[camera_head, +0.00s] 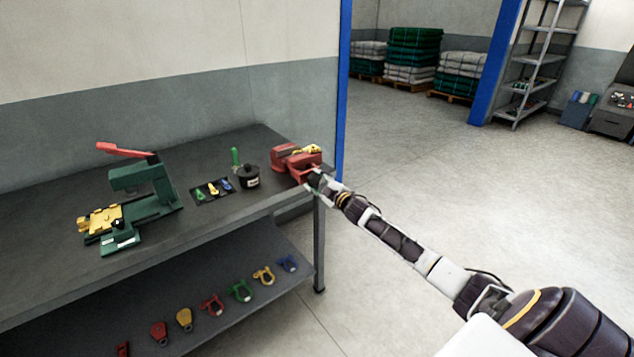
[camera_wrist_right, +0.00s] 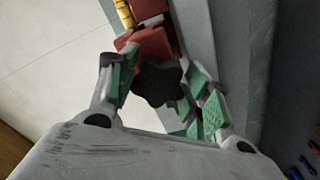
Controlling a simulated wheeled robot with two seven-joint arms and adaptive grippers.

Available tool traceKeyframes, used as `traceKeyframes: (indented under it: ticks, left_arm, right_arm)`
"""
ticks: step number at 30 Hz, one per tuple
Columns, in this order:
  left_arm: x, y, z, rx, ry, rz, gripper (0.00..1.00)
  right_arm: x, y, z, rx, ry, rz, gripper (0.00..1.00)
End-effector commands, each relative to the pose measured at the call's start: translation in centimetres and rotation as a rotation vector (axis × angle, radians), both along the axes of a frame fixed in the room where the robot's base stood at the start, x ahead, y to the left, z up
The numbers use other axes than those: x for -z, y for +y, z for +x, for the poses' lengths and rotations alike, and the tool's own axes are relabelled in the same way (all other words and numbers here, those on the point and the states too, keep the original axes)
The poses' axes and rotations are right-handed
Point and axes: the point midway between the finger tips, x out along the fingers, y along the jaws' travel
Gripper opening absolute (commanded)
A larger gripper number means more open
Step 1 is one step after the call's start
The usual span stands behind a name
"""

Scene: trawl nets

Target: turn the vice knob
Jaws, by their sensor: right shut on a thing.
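The red vice (camera_head: 293,158) stands at the right end of the dark workbench, with a yellow part on top. It also shows at the top of the right wrist view (camera_wrist_right: 148,42). Its knob (camera_wrist_right: 158,82) is dark and lobed, and sits between my right gripper's fingers. My right gripper (camera_head: 313,180) reaches the front of the vice from the right. In the right wrist view its green-padded fingers (camera_wrist_right: 160,85) are shut on the knob from both sides. The knob is mostly hidden by the gripper in the head view. My left gripper is not in view.
The workbench (camera_head: 215,225) also holds a green press with a red lever (camera_head: 145,185), a small mat of coloured pieces (camera_head: 212,190) and a black pot (camera_head: 249,177). Several shackles lie on the lower shelf (camera_head: 270,300). A blue post (camera_head: 344,90) stands behind the vice. The floor at right is clear.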

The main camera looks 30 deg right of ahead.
Motion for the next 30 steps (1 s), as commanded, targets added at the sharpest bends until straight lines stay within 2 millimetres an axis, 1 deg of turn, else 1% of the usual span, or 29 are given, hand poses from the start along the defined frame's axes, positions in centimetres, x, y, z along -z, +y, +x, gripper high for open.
traceKeyframes:
  ticks: [1, 11, 18, 24, 30]
  left_arm:
    - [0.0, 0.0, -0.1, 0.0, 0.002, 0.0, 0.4]
    - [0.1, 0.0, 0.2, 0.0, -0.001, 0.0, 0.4]
    - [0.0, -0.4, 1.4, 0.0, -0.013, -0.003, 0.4]
    - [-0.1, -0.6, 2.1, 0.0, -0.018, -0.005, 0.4]
    - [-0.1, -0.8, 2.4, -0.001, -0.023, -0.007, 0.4]
  right_arm:
    - [-0.4, -0.1, 0.1, 0.001, -0.009, -0.042, 0.25]
    - [-0.5, -0.2, 0.1, 0.003, -0.033, -0.356, 0.25]
    - [-0.6, -0.2, 0.1, 0.004, -0.05, -0.567, 0.25]
    - [-0.7, -0.3, 0.1, 0.005, -0.059, -0.694, 0.25]
    - [-0.8, -0.3, 0.1, 0.006, -0.064, -0.764, 0.25]
